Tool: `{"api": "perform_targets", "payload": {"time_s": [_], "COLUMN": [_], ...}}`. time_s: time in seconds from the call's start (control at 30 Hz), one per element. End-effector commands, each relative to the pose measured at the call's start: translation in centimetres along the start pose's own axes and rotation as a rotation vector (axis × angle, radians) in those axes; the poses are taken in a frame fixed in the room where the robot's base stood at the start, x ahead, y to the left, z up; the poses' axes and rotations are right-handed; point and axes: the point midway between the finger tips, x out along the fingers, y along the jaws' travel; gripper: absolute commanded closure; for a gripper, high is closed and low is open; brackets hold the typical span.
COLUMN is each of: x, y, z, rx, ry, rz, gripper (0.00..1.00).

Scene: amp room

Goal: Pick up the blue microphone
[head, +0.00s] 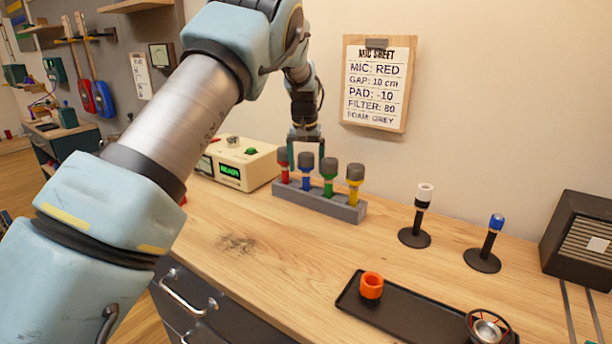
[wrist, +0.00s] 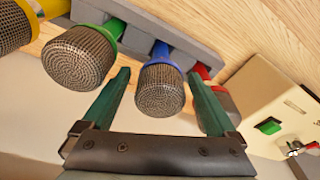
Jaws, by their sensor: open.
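The blue microphone (head: 306,182) stands in the grey rack (head: 334,208) on the wooden bench, between the red microphone (head: 283,166) and the green microphone (head: 328,182). It has a grey mesh head and a blue body. My gripper (head: 306,158) is open above the rack at the blue microphone. In the wrist view the blue microphone (wrist: 160,88) shows between the two green fingers of my gripper (wrist: 160,80), its mesh head in the gap. I cannot tell whether either finger touches it. The rack hides its lower end.
The yellow microphone (head: 354,186) stands at the rack's right end. A cream box with a green display (head: 237,165) is left of the rack. Two black stands (head: 415,236), a black tray (head: 395,312) and a dark speaker (head: 580,240) are to the right. A wall sheet (head: 376,82) hangs behind.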

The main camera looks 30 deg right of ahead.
Motion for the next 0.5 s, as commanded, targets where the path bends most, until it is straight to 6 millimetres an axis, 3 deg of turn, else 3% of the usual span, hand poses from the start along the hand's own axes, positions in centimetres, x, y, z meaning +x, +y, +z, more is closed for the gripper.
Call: {"api": "perform_targets", "payload": {"time_s": [0.27,0.5], "x": [0.34,0.31], "y": [-0.02,-0.03], "z": [-0.02,-0.02], "rx": [0.000,0.000], "ry": [0.001,0.001], "rz": [0.000,0.000], "gripper": [0.08,0.35]}}
